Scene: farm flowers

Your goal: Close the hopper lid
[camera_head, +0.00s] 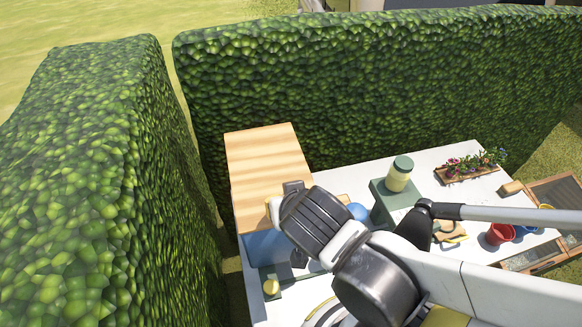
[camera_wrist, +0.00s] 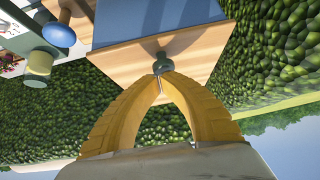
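The hopper stands at the left end of the white table, with a blue body (camera_head: 265,247) and a pale wooden lid (camera_head: 260,160). From these views I cannot tell the lid's exact angle. In the wrist view the wooden panel (camera_wrist: 118,62) lies beyond my fingers, with the blue surface (camera_wrist: 155,18) above it. A dark grey-green knob (camera_wrist: 164,58) sticks out from the panel. My gripper (camera_wrist: 160,74) has yellow fingers whose tips come together at the knob and appear to pinch it. In the head view my arm hides the fingertips and knob.
Tall hedges (camera_head: 90,180) close off the left and back. My arm crosses above the table.

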